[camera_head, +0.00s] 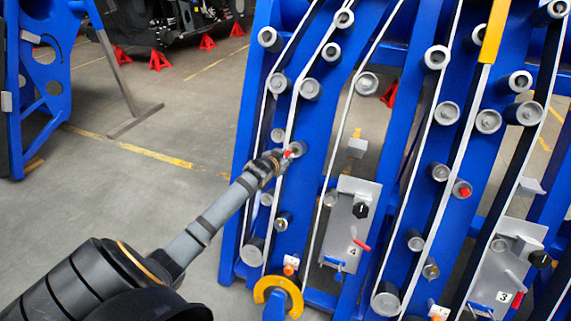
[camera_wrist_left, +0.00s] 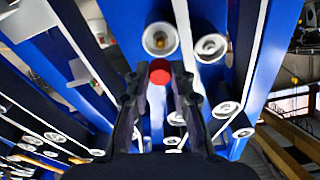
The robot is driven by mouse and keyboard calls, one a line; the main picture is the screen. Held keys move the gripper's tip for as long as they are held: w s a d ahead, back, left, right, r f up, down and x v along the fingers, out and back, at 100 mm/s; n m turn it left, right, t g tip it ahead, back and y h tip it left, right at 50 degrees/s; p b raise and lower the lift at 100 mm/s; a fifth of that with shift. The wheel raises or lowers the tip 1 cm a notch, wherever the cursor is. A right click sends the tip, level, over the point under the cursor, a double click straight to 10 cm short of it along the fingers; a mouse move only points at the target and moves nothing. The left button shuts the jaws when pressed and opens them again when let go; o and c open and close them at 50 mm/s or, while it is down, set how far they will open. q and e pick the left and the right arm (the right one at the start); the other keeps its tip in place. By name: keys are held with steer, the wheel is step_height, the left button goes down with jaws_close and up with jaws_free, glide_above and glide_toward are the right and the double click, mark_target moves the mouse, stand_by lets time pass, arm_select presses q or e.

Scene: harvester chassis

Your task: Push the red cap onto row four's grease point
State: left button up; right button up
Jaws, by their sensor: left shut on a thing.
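The red cap (camera_head: 288,153) is between the fingertips of my left gripper (camera_head: 284,157), which is shut on it. In the left wrist view the red cap (camera_wrist_left: 160,72) shows end-on between the fingers (camera_wrist_left: 158,84). Just above it in that view is a round roller end with a brass-coloured centre (camera_wrist_left: 160,39), which looks like a grease point; I cannot tell the gap. In the head view my gripper is in front of the blue frame near the row with the plate marked 4 (camera_head: 352,251), and hides the roller end behind it. My right gripper is not in view.
Blue frame beams (camera_head: 315,130) carry several grey rollers and white belts close around my gripper. Another red cap (camera_head: 462,188) sits on a roller in the row by the plate marked 3 (camera_head: 503,296). Open floor (camera_head: 150,180) lies to the left.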

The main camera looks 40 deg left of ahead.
mark_target(286, 156)
arm_select(q)
steer(key=shift+a+r, duration=0.15)
steer(key=shift+r, duration=0.15)
steer(key=shift+w, duration=0.1)
steer(key=shift+r+p, duration=0.1)
steer(key=shift+p, duration=0.45)
steer(key=w+f+b, duration=0.2)
steer(key=w+b, duration=0.1)
steer(key=shift+w+a+f, duration=0.15)
steer(key=shift+a+f, duration=0.2)
steer(key=shift+f, duration=0.05)
steer(key=shift+w+a+f+b, duration=0.1)
steer(key=shift+w+b, duration=0.3)
steer(key=shift+b, duration=0.05)
